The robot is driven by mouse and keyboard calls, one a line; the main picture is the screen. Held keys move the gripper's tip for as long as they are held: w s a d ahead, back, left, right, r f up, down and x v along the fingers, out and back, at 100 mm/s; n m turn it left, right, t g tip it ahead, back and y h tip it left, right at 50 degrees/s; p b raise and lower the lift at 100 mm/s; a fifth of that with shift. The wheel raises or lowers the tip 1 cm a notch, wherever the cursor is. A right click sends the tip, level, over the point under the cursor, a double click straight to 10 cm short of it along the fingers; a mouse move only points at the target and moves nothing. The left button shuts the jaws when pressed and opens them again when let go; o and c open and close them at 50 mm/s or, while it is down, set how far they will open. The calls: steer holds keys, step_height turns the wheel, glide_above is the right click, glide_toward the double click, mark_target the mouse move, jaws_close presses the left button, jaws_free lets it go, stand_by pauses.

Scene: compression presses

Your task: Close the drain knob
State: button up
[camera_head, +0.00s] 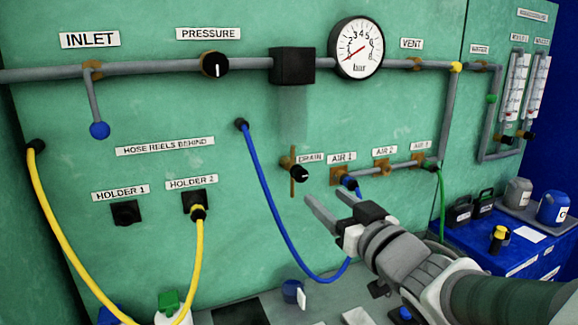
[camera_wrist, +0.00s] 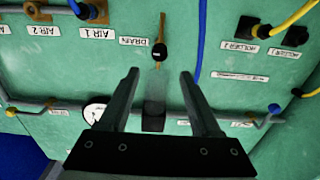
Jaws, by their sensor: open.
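The drain knob (camera_head: 302,173) is a small black round knob on a vertical brass pipe, beside the DRAIN label (camera_head: 311,158) on the green panel. A pale mark shows on its face, but I cannot read its setting surely. My gripper (camera_head: 322,194) is open and empty, below and right of the knob in the head view. In the wrist view, which looks upside down, the drain knob (camera_wrist: 159,53) sits just beyond the gap between the open fingertips (camera_wrist: 159,72). The fingers appear apart from the knob.
The AIR 1 outlet (camera_head: 348,182) with a blue hose is close right of the knob. A pressure gauge (camera_head: 356,48) and black box (camera_head: 293,66) sit above. A blue cabinet (camera_head: 490,240) stands at right.

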mark_target(302, 177)
steer(key=x, duration=1.3)
jaws_close()
